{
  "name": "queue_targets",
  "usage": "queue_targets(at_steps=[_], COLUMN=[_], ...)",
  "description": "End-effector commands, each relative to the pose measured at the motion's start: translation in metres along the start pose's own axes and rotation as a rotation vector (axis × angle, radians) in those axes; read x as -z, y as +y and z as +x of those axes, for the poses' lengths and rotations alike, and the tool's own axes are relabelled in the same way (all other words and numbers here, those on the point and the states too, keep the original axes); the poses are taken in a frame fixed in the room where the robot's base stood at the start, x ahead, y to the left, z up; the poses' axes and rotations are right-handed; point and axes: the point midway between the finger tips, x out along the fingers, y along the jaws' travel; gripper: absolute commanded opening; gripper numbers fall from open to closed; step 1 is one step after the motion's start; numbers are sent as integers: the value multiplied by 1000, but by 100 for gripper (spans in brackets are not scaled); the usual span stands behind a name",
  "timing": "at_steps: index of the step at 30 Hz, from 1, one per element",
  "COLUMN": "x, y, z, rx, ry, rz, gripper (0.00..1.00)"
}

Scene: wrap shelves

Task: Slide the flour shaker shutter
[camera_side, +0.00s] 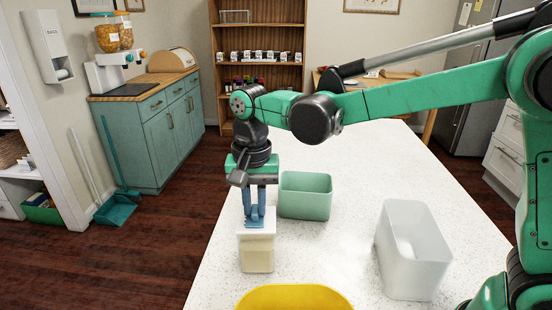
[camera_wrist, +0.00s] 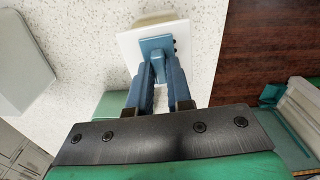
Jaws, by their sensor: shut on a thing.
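The flour shaker (camera_side: 257,252) stands upright on the white speckled counter, near its left edge. It has a pale cream body and a white lid (camera_side: 258,226). The white lid also shows in the wrist view (camera_wrist: 183,33). A small blue shutter (camera_wrist: 158,46) sits on the lid. My gripper (camera_side: 255,219) points down over the lid, and its two blue fingers are closed on the shutter. In the wrist view my fingers (camera_wrist: 160,70) reach the shutter from below. The fingers hide part of it.
A green bin (camera_side: 305,196) stands just behind and right of the shaker. A white bin (camera_side: 411,250) stands farther right. A yellow container (camera_side: 295,298) is at the front. The counter (camera_side: 350,165) is clear behind the bins, and its left edge runs close to the shaker.

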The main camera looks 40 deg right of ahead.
Motion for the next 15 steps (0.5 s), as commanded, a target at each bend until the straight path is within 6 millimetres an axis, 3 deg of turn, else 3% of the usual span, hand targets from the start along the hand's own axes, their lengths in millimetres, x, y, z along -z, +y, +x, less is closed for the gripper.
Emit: queue_targets(at_steps=[15], x=[0], y=[15], z=[0], rx=[0], ry=[0], rz=[0], gripper=[3])
